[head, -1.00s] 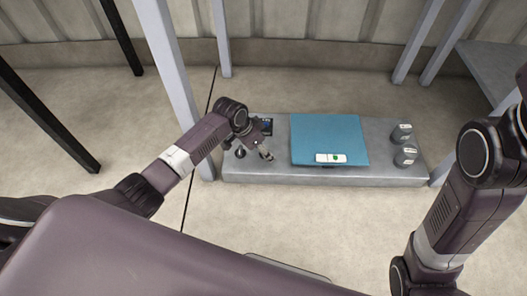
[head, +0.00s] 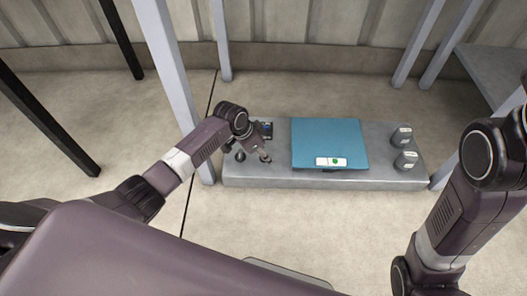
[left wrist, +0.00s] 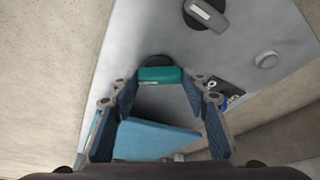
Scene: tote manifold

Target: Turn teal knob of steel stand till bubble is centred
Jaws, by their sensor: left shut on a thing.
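The steel stand (head: 300,181) is a low grey block on the floor. A blue plate (head: 328,138) lies on it, with a small white level (head: 322,162) at its front edge. The level's green spot looks slightly right of its middle; the bubble itself is too small to make out. My left gripper (head: 263,157) is at the stand's left end. In the left wrist view, the fingers of my left gripper (left wrist: 160,80) are on either side of the teal knob (left wrist: 160,75) and shut on it. The knob is hidden in the head view. My right gripper is out of view.
A dark knob with a grey handle (left wrist: 206,14), a round grey button (left wrist: 266,60) and a small dark panel (left wrist: 226,94) are near the teal knob. Two grey cylinders (head: 403,147) stand at the stand's right end. Pale posts (head: 170,80) rise around it.

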